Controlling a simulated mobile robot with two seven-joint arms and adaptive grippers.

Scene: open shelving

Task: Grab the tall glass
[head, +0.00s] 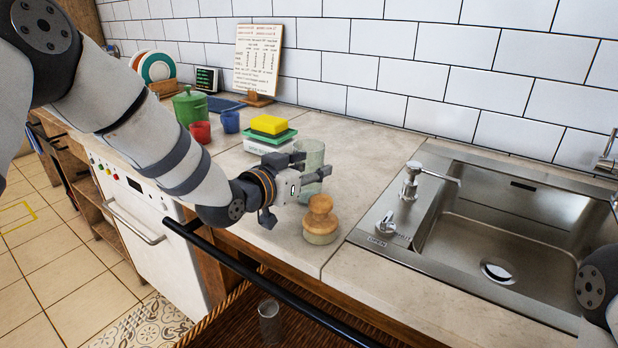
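A tall, pale green, see-through glass (311,152) stands upright on the counter, left of the sink. My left gripper (312,166) reaches in from the left and is at the glass, with dark finger parts beside and in front of its middle and lower part. The gripper hides part of the glass. I cannot tell whether the fingers touch it or are closed on it. My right gripper is out of view; only part of my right arm shows at the right edge.
A wooden-topped jar (320,222) stands close in front of the gripper. The sink (500,230) is right. Another glass (269,322) is below the counter.

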